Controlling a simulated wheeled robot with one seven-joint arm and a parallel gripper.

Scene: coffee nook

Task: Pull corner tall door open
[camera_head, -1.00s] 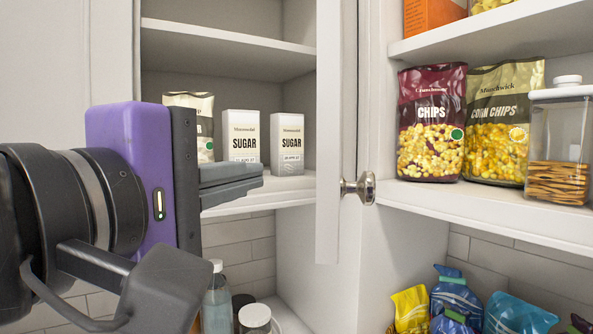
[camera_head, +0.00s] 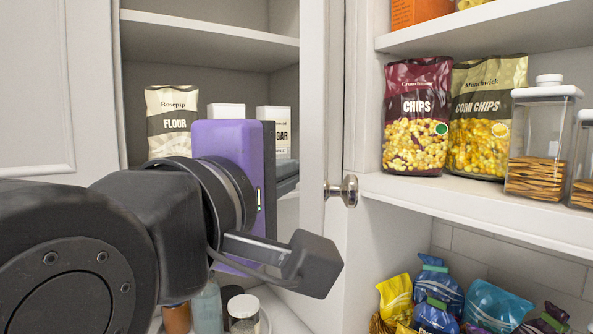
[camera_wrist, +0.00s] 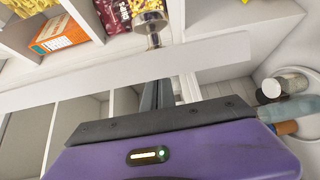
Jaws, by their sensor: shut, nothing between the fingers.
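The tall white door (camera_head: 312,120) stands ajar, seen nearly edge-on in the head view. Its round metal knob (camera_head: 349,190) is on the right, outer face. My gripper (camera_head: 288,180) is at the left, inner side of the door, opposite the knob. Its fingers are shut and empty, with the tips close to the door; I cannot tell whether they touch. In the wrist view the door (camera_wrist: 215,58) is a white strip across the fingers (camera_wrist: 158,96), and the knob (camera_wrist: 151,22) is beyond it. My purple gripper body hides part of the shelf.
Behind the door, a shelf holds a flour bag (camera_head: 171,122) and sugar boxes (camera_head: 281,118). To the right, an open shelf holds chips (camera_head: 416,115), corn chips (camera_head: 488,115) and a cookie jar (camera_head: 540,145).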

